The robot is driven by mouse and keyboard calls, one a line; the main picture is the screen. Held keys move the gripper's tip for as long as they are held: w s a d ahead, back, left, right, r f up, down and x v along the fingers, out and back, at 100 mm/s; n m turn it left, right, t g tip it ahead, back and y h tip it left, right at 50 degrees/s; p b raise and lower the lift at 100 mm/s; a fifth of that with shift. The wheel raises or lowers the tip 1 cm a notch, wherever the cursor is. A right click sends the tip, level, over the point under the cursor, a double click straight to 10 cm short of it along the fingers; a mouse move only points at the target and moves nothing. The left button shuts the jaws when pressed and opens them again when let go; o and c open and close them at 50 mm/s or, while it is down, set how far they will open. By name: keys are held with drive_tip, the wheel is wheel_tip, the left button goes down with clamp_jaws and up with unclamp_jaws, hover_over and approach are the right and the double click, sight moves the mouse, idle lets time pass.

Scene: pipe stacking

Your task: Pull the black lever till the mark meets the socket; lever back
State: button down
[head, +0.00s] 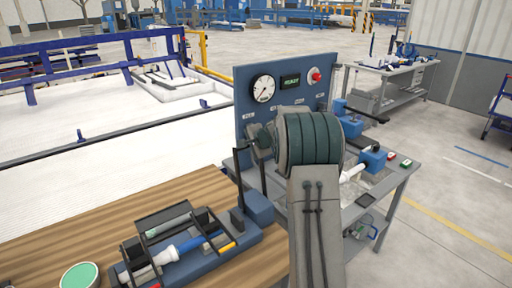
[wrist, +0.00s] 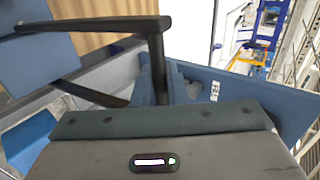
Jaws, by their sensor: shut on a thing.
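The black lever (wrist: 156,62) shows in the wrist view as a dark upright post with a bar reaching left from its top. Its lower part goes behind the front edge of my gripper's housing. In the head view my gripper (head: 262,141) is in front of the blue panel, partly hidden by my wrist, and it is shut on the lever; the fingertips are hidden. A white pipe (head: 352,173) points at a blue socket (head: 373,159) on the grey bench, right of my arm. The mark is too small to make out, and part of the pipe is hidden.
The blue panel (head: 244,98) carries a round gauge (head: 263,88), a green-lit display (head: 290,82) and a red button (head: 315,75). A wooden table (head: 190,192) at left holds a blue tray (head: 205,266) with pipe parts and a green-topped tin (head: 79,276).

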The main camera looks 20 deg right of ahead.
drive_tip(key=shift+w+a+r, duration=0.1)
drive_tip(key=shift+a+r, duration=0.05)
drive_tip(key=c, duration=1.7)
unclamp_jaws()
drive_tip(key=shift+o, duration=0.7)
drive_tip(key=shift+w+a+f, duration=0.1)
drive_tip(key=shift+w+f, duration=0.1)
drive_tip(key=shift+w, duration=0.1)
drive_tip(key=shift+s+d+r, duration=0.2)
drive_tip(key=shift+s+d, duration=0.1)
drive_tip(key=shift+s, duration=0.05)
drive_tip(key=b+v, duration=0.3)
drive_tip(key=v, duration=1)
drive_tip(key=shift+a, duration=0.1)
